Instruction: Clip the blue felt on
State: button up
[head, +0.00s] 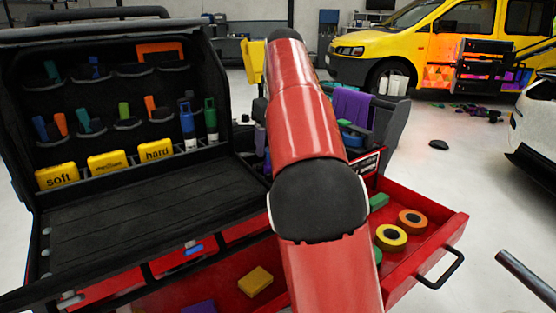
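Which thing is the blue felt, I cannot tell for sure. Small blue pieces stand in the pockets of the open case lid: one in the upper row (95,67), one at the left of the lower row (40,127). A small blue piece (194,250) also shows low at the front of the case. My red arm rises through the middle of the head view and hides part of the scene behind it. My gripper is not visible, so its state and anything in it are hidden.
Yellow boxes marked "soft" (57,176) and "hard" (157,149) line the black case. A red drawer (432,225) stands open at right, holding yellow (391,238) and orange (412,222) tape rolls. A yellow van (400,45) stands behind. Grey floor is open at right.

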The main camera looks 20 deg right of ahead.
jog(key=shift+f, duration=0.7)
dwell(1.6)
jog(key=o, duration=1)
